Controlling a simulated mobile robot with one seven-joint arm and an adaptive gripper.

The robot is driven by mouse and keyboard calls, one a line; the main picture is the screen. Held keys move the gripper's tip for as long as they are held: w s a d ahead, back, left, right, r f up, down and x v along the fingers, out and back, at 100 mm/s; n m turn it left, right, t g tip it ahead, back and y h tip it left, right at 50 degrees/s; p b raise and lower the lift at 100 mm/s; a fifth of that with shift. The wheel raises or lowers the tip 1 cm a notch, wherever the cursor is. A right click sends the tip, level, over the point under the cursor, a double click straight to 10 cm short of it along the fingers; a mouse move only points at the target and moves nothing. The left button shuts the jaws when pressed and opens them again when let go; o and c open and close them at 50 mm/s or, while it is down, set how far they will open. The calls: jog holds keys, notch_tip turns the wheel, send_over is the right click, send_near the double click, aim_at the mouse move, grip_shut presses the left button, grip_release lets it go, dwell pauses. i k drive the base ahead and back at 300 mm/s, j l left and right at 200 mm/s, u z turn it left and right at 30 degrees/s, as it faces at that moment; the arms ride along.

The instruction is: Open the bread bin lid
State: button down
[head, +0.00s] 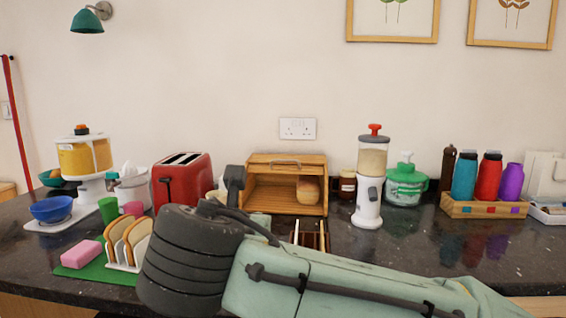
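The bread bin (262,196) is a light wooden box at the back of the counter, near the wall. Its front shows an open inside with a round loaf (307,190) at the right. The lid (262,160) appears raised at the top of the bin, with a bar handle (286,163) along it. My gripper (235,181) seems to be the dark part at the bin's left front corner. My arm hides most of it and the bin's lower left. I cannot make out its fingers or any contact with the lid.
A red toaster (181,181) stands left of the bin; a jar (347,187) and a white blender (368,190) stand right. A small slotted rack (312,235) lies in front. Sliced bread in a rack (127,243) is at the front left. Counter is clear at right front.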

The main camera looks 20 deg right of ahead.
aim_at(271, 168)
jog(key=i+l, duration=0.25)
jog(key=i, duration=0.15)
jog(key=i+l, duration=0.25)
jog(key=i, duration=0.15)
jog(key=i+l, duration=0.2)
jog(key=i, duration=0.15)
